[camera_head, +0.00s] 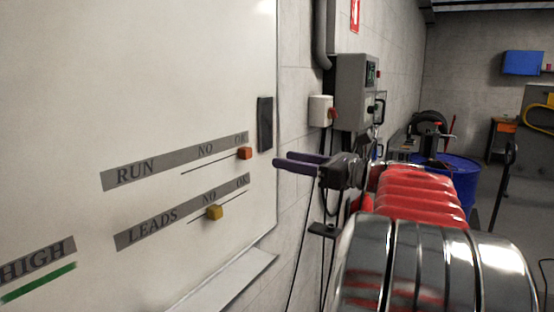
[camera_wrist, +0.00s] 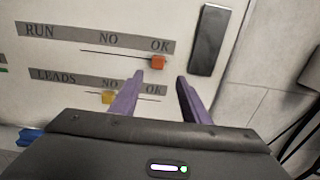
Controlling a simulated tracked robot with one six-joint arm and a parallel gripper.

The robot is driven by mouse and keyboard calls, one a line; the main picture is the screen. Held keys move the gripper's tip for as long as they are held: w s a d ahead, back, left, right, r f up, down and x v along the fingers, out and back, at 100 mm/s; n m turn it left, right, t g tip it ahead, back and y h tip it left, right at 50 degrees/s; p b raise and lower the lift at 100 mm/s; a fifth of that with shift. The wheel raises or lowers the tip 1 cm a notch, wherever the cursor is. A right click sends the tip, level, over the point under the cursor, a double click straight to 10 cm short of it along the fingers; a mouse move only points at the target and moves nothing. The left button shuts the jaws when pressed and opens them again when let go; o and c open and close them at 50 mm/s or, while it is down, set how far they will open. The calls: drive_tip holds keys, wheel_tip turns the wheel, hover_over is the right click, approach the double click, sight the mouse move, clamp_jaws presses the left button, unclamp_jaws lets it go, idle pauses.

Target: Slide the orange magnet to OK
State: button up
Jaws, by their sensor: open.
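The orange magnet (camera_head: 245,153) is on the whiteboard (camera_head: 150,60), at the right end of the thin line under the RUN strip (camera_head: 135,175), just below the OK label. It also shows in the wrist view (camera_wrist: 158,62) under OK. My gripper (camera_head: 275,163) is open and empty, with its two purple fingers pointing at the board. In the head view the fingertips are to the right of the orange magnet and apart from it. In the wrist view the fingertips (camera_wrist: 161,76) are below the magnet, which is not between them.
A yellow magnet (camera_head: 214,212) is on the LEADS line below, under NO. A dark eraser-like block (camera_head: 265,124) is on the board's right edge. A tray ledge (camera_head: 225,280) juts out below. A grey control box (camera_head: 356,92) is on the wall.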

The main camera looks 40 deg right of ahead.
drive_tip(key=shift+v, duration=1)
drive_tip(key=w+a+f+n+g+y, duration=0.1)
drive_tip(key=a+f+n+g, duration=0.45)
drive_tip(key=a, duration=0.75)
drive_tip(key=a+f+n+g+y, duration=0.1)
drive_tip(key=a+f+n+g, duration=0.2)
drive_tip(key=a+f+n, duration=0.65)
drive_tip(key=s+a+f+n+g+h, duration=0.3)
drive_tip(key=s+a+f+n+h, duration=0.3)
drive_tip(key=s+a+f+n, duration=0.5)
drive_tip(key=s+a+n, duration=0.2)
drive_tip(key=s+n, duration=0.1)
drive_tip(key=n, duration=0.4)
drive_tip(key=shift+a+f+h, duration=0.3)
drive_tip(key=shift+f, duration=0.05)
drive_tip(key=shift+c, duration=0.7)
